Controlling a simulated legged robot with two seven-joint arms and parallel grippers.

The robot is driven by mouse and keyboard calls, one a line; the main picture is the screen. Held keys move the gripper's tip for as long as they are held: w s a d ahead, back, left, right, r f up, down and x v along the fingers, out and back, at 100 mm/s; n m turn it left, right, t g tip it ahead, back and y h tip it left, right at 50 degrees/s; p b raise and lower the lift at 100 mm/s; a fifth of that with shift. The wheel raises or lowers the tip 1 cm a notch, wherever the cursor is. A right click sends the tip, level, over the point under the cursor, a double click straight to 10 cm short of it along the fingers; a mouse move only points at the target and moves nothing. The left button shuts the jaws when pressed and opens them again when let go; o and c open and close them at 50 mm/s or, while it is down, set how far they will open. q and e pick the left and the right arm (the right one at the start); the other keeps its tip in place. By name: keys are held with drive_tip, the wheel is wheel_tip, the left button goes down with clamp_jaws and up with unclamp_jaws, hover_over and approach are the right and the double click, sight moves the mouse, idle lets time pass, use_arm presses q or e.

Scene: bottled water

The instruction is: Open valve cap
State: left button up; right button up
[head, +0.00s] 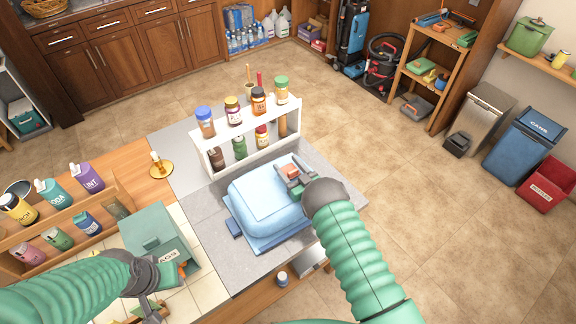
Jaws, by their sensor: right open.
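A light blue rounded container (262,203) lies on the grey counter in the middle of the head view. My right gripper (291,176) is open at its upper right edge, with its fingers over or beside that edge. A small orange-red piece (291,170) shows between the fingers; I cannot tell whether it is the valve cap or part of the gripper. Contact is also unclear. My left gripper (166,290) is at the lower left, over the tiled counter beside a grey-green box (158,238); its jaw opening is not clear.
A white rack (203,160) with several spice jars stands just behind the container. A small brass holder (160,166) stands to its left. A wooden rack (130,207) of bottles is at the far left. The counter's right edge is close beside the container, with open floor beyond.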

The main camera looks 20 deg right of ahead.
clamp_jaws()
idle(0.3)
